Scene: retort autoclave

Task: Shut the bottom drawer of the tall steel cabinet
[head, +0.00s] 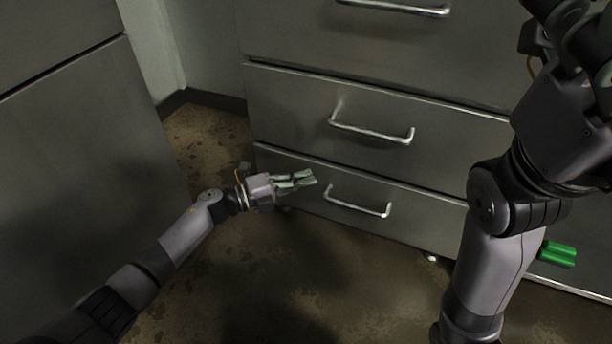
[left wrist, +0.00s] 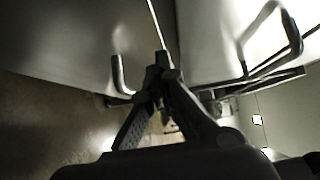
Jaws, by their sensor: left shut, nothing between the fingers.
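The tall steel cabinet (head: 300,92) shows several stacked grey drawers with bar handles in the head view. Its bottom drawer (head: 415,222) is just above the floor, with a bar handle (head: 357,205). The drawer looks about level with the fronts above; I cannot tell whether a small gap is left. My left gripper (head: 309,180) is shut and empty, in front of the drawer's left part, left of the handle. Contact is unclear. The left wrist view shows the closed fingers (left wrist: 163,62) between two bar handles.
Another grey cabinet (head: 85,180) stands at the left, with a gap of stained floor (head: 205,145) between it and the drawers. A green object (head: 557,253) shows behind my right arm, at the lower right. Open floor lies in front of the drawers.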

